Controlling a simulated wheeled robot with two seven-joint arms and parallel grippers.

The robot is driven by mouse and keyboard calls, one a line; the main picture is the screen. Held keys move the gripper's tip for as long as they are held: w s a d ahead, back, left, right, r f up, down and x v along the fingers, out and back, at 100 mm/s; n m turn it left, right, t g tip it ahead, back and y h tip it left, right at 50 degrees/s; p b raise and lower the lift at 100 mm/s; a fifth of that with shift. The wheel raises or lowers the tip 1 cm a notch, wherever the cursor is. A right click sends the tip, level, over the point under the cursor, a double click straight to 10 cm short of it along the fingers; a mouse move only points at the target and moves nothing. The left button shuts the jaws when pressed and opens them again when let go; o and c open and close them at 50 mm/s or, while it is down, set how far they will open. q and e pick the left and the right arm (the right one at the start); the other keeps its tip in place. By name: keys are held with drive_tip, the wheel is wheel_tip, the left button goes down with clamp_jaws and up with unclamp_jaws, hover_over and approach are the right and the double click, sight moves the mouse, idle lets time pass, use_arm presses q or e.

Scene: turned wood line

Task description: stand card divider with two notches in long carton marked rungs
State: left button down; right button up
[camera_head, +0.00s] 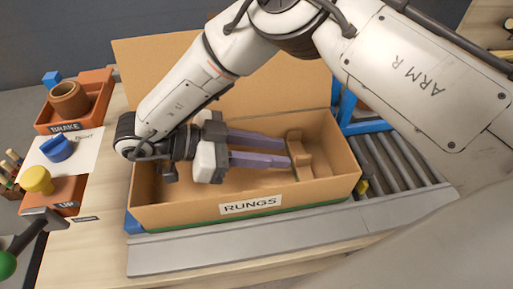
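The long carton (170,214) marked RUNGS stands on the bench with its back flap raised. The tan card divider (301,160) with a stepped, notched outline stands upright inside it, toward the right end. My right gripper (287,151) reaches into the carton from the left, with its two purple fingers apart and pointing right. Its fingertips are close beside the divider; I cannot tell whether they touch it. No part of the divider shows clamped between them. My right forearm covers the carton's left back corner. My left gripper is not in view.
A roller conveyor (392,160) with a blue frame (350,126) lies to the right. At left are an orange BRAKE bin (92,105) holding a brown ring, a blue piece on white paper (80,150), and an UP box (66,194) with a yellow knob.

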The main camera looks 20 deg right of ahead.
drive_tip(key=shift+v, duration=1.8)
drive_tip(key=shift+c, duration=0.4)
